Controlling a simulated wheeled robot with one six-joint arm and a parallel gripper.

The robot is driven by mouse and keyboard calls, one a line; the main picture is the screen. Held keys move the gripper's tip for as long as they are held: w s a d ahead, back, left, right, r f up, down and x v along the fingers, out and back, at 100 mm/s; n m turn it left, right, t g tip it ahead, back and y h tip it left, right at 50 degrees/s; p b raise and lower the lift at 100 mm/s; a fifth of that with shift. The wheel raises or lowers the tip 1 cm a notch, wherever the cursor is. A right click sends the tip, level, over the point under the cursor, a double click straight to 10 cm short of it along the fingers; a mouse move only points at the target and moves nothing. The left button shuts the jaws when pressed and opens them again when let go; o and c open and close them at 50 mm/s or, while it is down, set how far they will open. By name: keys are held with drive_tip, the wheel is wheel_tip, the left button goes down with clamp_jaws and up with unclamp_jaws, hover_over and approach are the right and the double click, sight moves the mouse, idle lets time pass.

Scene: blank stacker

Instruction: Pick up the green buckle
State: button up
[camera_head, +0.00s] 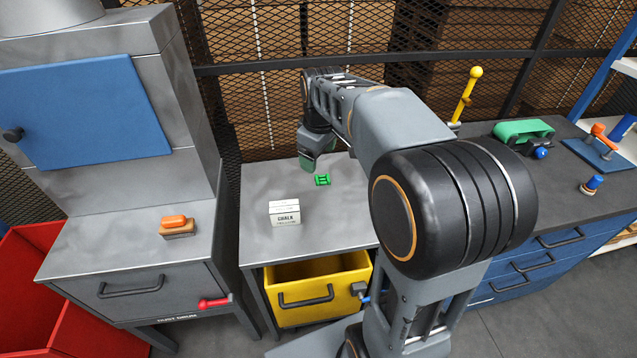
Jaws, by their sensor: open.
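The green buckle (323,180) lies on the grey metal tabletop (262,235), towards its back. My gripper (308,164) is just behind and to the left of the buckle, low over the table. It looks apart from the buckle, but the exact gap and its height cannot be told. The gripper is open and holds nothing that I can see; its fingertips are small and partly hidden in this view. My arm reaches over from the right and covers the table's right side.
A white chalk box (285,213) stands in front of the buckle. A yellow drawer (320,290) is below the tabletop. A grey cabinet (130,235) with an orange-handled brush (177,226) is at left. A dark workbench (570,190) with tools is at right. Wire mesh stands behind.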

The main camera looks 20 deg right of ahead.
drive_tip(key=w+d+f+n+b, duration=0.1)
drive_tip(key=w+d+f+n, duration=0.25)
drive_tip(key=w, duration=0.35)
drive_tip(key=n+g+b, duration=0.2)
drive_tip(key=n, duration=0.3)
hover_over(323, 178)
wheel_tip(323, 178, down, 13)
drive_tip(key=shift+f, duration=3.1)
drive_tip(key=c, duration=1)
drive_tip(key=shift+r, duration=0.1)
